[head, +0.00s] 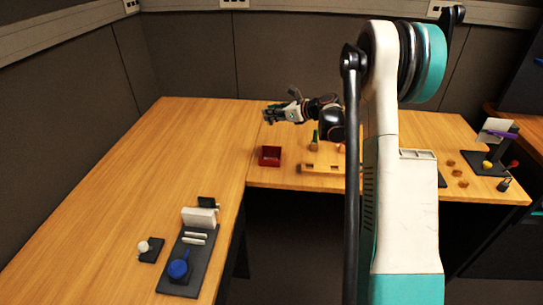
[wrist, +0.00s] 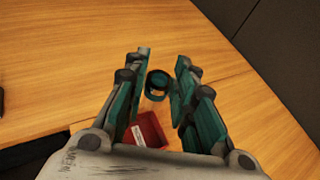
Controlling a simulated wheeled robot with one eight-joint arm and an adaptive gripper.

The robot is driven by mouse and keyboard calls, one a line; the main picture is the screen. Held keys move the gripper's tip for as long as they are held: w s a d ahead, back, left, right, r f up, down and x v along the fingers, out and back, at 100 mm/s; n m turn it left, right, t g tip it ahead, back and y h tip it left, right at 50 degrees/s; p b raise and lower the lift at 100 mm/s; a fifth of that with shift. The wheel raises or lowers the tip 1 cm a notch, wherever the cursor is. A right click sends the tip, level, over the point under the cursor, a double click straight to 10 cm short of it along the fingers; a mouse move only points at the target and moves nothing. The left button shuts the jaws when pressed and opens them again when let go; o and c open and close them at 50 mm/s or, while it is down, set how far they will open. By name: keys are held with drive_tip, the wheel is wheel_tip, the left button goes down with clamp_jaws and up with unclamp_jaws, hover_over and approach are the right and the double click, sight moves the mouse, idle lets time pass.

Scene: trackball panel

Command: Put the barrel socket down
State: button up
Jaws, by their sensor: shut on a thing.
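The barrel socket (wrist: 157,84) shows in the wrist view as a dark, teal-tinged ring between my fingers. My gripper (wrist: 162,75) is shut on it, with one teal-and-grey finger on each side. In the head view my gripper (head: 269,114) is over the far part of the wooden desk, and I cannot make out the socket there. A small red open box (head: 270,155) stands on the desk below and nearer the front edge. In the wrist view the red box (wrist: 151,130) lies below the socket, partly hidden by my gripper.
A yellow-brown block (head: 320,168) and a green-handled item (head: 315,136) are right of the box. The left desktop is largely clear. Several small items are at right.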

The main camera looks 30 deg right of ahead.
wheel_tip(320, 180, down, 18)
drive_tip(key=b, duration=0.5)
drive_tip(key=shift+r, duration=0.2)
drive_tip(key=shift+f+b, duration=0.15)
drive_tip(key=shift+b, duration=0.15)
drive_tip(key=o, duration=0.8)
drive_tip(key=shift+r, duration=0.2)
drive_tip(key=p+v, duration=0.3)
drive_tip(key=v, duration=0.9)
